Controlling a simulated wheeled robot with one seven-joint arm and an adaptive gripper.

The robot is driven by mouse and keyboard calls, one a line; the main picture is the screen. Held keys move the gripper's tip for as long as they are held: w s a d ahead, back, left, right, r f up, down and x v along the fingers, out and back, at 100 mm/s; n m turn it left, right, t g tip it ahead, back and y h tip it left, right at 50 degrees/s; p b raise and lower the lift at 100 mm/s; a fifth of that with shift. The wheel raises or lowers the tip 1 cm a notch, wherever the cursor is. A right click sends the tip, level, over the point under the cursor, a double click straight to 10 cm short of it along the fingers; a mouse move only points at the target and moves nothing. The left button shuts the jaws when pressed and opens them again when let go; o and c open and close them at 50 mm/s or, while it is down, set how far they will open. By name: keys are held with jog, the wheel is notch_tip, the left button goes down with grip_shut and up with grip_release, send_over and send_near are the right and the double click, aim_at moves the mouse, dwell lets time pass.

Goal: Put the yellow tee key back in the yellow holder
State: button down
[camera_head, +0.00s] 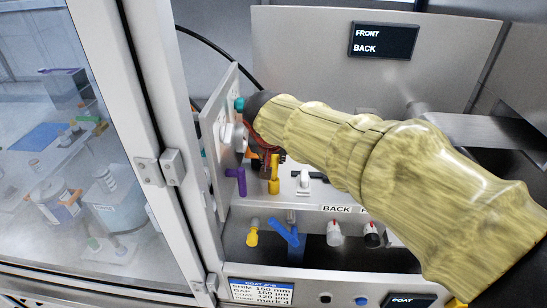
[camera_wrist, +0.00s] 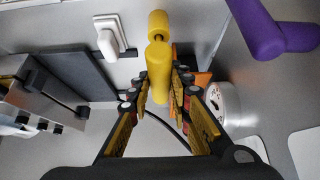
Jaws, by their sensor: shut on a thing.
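The yellow tee key (camera_head: 274,178) is between the fingers of my gripper (camera_wrist: 161,85); its yellow bar (camera_wrist: 159,75) shows in the wrist view. My gripper is shut on it near the upright panel in the head view, where the sleeved arm partly hides the fingers. Ahead of the bar in the wrist view is a short yellow cylinder (camera_wrist: 157,23) with a dark gap between; I cannot tell whether it is part of the key. A small yellow piece (camera_head: 252,232) sits low on the machine front. I cannot tell which yellow piece is the holder.
A purple tee-shaped piece (camera_head: 237,178) is close left of the key, and shows at upper right in the wrist view (camera_wrist: 272,32). A blue branched piece (camera_head: 288,235) and red-and-white knobs (camera_head: 334,233) are below. A glass door frame (camera_head: 150,150) stands at left.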

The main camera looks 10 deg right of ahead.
jog(key=shift+f+b, duration=0.85)
jog(key=shift+f, duration=0.15)
jog(key=c, duration=1.6)
grip_release()
jog(key=shift+o, duration=0.2)
jog(key=v, duration=1.2)
jog(key=shift+n, duration=0.3)
